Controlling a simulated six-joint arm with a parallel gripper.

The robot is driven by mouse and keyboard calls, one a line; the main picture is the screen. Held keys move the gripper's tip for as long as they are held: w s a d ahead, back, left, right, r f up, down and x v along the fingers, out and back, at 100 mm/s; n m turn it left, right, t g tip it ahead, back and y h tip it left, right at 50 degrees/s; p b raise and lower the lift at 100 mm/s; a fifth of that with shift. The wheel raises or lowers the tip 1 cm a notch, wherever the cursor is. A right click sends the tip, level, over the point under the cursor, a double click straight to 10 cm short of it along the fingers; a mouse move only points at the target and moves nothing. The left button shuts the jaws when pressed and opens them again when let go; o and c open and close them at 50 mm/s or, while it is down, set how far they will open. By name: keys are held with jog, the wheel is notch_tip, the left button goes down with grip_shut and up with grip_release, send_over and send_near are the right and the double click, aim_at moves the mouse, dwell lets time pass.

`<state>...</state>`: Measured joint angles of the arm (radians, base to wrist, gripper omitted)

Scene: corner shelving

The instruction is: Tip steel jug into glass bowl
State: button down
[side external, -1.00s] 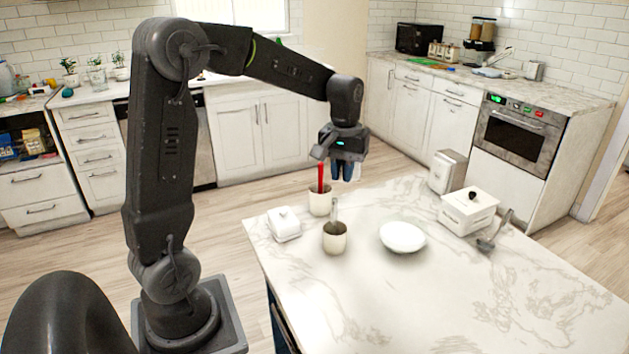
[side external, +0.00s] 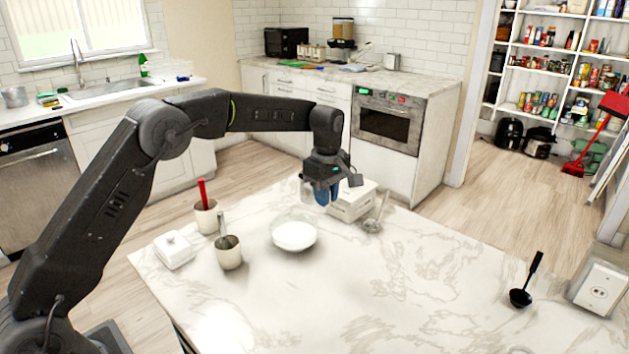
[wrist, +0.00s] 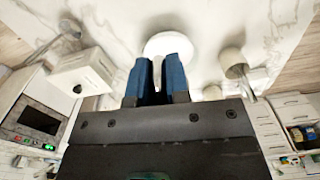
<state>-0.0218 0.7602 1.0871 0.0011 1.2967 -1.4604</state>
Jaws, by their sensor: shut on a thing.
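My gripper (side external: 326,197), with blue fingers, is over the counter, right of and behind the bowl in the side view. Its fingers (wrist: 158,82) are close together in the wrist view. A pale grey shape (side external: 306,194) shows beside them in the side view, mostly hidden; I take it for the steel jug but cannot make out its outline. The bowl (side external: 294,237) looks white and round and stands upright on the marble counter. It shows beyond the fingertips in the wrist view (wrist: 167,42). I cannot see clearly what is in the bowl.
A white lidded box (side external: 352,204) stands right of the gripper, with a metal utensil (side external: 374,222) beside it. Left of the bowl are a beige cup (side external: 229,256), another cup with a red handle (side external: 206,219), and a white butter dish (side external: 174,250). A black ladle (side external: 521,297) lies far right.

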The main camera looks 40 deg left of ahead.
notch_tip(320, 180, down, 11)
jog(key=a+r+g+h, duration=0.1)
jog(key=a+r+h, duration=0.1)
jog(key=h, duration=0.8)
jog(key=a+r+h, duration=0.2)
jog(key=a+h, duration=0.2)
jog(key=h, duration=0.6)
jog(key=shift+w+a+r+g, duration=0.3)
jog(key=shift+a+r+g, duration=0.1)
dwell(1.0)
